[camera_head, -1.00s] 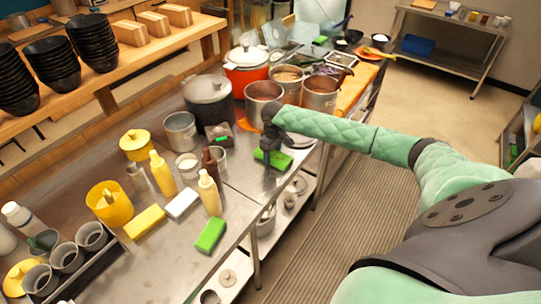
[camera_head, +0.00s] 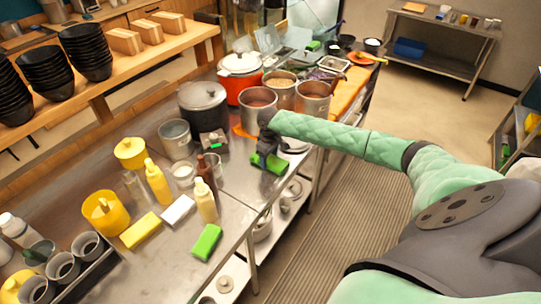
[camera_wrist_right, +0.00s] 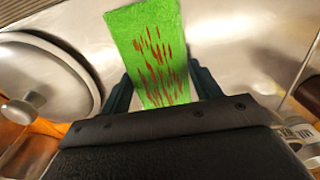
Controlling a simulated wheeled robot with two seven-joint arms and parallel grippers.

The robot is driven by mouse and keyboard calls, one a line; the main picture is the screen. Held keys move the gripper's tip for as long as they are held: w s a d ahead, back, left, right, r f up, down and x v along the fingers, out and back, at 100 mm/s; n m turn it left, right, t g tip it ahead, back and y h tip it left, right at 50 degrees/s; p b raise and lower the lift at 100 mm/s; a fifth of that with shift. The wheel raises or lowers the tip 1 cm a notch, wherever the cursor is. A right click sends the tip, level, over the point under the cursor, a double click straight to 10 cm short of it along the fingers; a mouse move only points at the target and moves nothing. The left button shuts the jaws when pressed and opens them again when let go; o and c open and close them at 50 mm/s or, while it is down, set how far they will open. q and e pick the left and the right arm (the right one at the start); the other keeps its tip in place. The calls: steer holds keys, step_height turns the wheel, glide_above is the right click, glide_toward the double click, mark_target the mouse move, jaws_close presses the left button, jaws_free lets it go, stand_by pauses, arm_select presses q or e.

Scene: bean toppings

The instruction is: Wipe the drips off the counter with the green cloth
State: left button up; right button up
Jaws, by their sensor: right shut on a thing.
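My right gripper (camera_head: 266,156) is shut on the green cloth (camera_head: 275,165), at the counter's (camera_head: 235,178) right part, near its edge. In the right wrist view the cloth (camera_wrist_right: 148,48) stands out between the two fingers (camera_wrist_right: 165,88) and bears several red-brown streaks. Its far end is over the bare metal; I cannot tell whether it touches. An orange patch (camera_head: 241,130) shows on the counter below the steel pots; I cannot tell whether it is a spill. No clear drips show on the metal by the cloth. My left gripper is out of view.
Steel pots (camera_head: 257,100) and a dark lidded pot (camera_head: 203,104) stand behind the gripper. Yellow squeeze bottles (camera_head: 206,202) stand to the left. Yellow, white and green blocks (camera_head: 207,242) lie along the front. A small grey box (camera_head: 213,139) is close by.

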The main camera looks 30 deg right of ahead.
steer(key=shift+s+a+f+p, duration=0.1)
steer(key=shift+s+a+p, duration=0.25)
steer(key=shift+a, duration=0.3)
steer(key=shift+s+a+r+p, duration=0.1)
steer(key=shift+s+a+p, duration=0.1)
steer(key=shift+a+p, duration=0.3)
steer(key=shift+s+a+f+p, duration=0.1)
steer(key=shift+s+a+p, duration=0.2)
steer(key=shift+a, duration=0.45)
step_height(320, 180, up, 3)
steer(key=shift+w+f+p, duration=0.1)
steer(key=shift+p, duration=1.1)
steer(key=shift+d+r+p, duration=0.1)
steer(key=shift+r+p, duration=0.3)
steer(key=shift+r, duration=1.05)
step_height(320, 180, up, 2)
steer(key=shift+r, duration=0.25)
steer(key=shift+f, duration=0.1)
